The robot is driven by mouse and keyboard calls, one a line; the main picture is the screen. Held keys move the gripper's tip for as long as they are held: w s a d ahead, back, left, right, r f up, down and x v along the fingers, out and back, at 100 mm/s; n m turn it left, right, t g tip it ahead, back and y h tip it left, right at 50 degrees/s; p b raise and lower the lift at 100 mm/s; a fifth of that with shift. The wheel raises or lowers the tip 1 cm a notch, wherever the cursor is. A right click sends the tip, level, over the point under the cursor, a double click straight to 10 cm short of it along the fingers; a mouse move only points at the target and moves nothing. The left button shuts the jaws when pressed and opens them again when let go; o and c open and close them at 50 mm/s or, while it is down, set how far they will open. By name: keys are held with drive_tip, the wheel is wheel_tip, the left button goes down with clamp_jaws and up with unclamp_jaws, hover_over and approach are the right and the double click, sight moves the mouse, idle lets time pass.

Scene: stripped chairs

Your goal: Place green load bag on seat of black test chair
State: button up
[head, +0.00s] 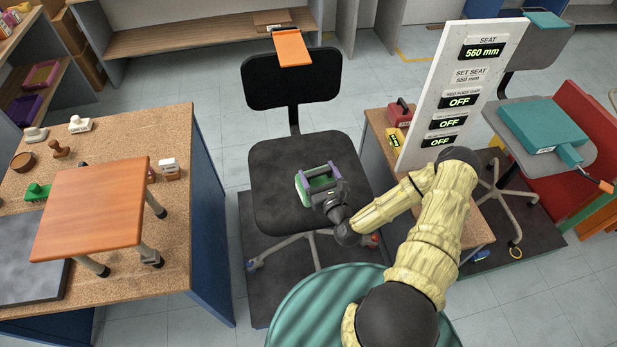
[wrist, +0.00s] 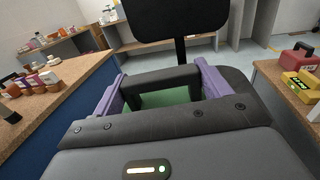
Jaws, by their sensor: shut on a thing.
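The black test chair's seat (head: 275,165) is in the middle of the head view, its backrest (head: 262,82) behind it. The backrest also shows at the top of the wrist view (wrist: 160,22). My gripper (head: 319,178) is over the seat's right part, shut on the dark handle of the green load bag (head: 301,190). In the wrist view the dark handle lies between my purple fingers (wrist: 165,88), with green (wrist: 182,96) below it. My gripper hides much of the bag. I cannot tell whether the bag touches the seat.
An orange piece (head: 292,48) hangs over the backrest top. A cork-topped bench (head: 180,225) with stamps and a small orange table stands left. A display board (head: 430,110) stands right, beside red and yellow items. A grey chair (head: 590,150) with a teal bag (head: 540,122) is further right.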

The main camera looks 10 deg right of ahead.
drive_tip(key=w+r+n+g+y+b, duration=0.2)
drive_tip(key=w+n+g+y+b, duration=0.3)
drive_tip(key=b, duration=1)
drive_tip(key=w+n+y, duration=0.2)
drive_tip(key=w+y, duration=0.2)
drive_tip(key=w, duration=0.2)
drive_tip(key=shift+a+r+y, duration=0.25)
drive_tip(key=shift+r+y, duration=0.05)
drive_tip(key=shift+f, duration=0.1)
wheel_tip(320, 180, down, 6)
drive_tip(key=b, duration=0.1)
drive_tip(key=shift+f+b, duration=0.45)
drive_tip(key=shift+f, duration=1.45)
drive_tip(key=shift+f, duration=0.1)
